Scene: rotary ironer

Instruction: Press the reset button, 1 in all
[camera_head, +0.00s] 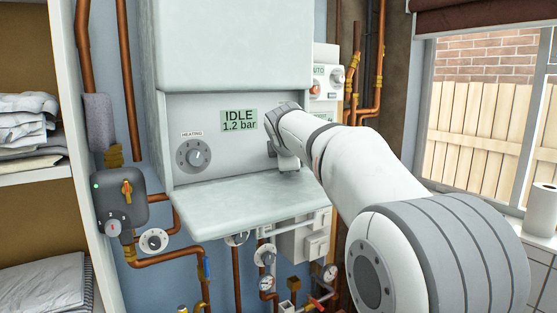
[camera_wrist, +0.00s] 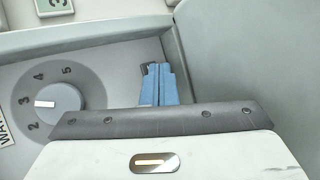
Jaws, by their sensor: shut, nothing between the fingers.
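My gripper (camera_wrist: 158,68) shows in the wrist view as two blue fingers shut together with nothing between them. Their tips are in front of the grey control panel (camera_wrist: 110,62), beside a small dark item (camera_wrist: 145,68) that they partly cover. I cannot tell whether they touch it. No reset button can be clearly made out; the dark item may be part of it. In the head view my wrist covers the right part of the panel (camera_head: 215,165), and the fingertips are hidden.
A display (camera_head: 238,120) reads "IDLE 1.2 bar". The heating dial (camera_head: 194,155) is at the panel's left. A numbered dial (camera_wrist: 60,105) is left of my fingers in the wrist view. A flap (camera_head: 235,205) juts out below the panel. Copper pipes (camera_head: 165,258) run below.

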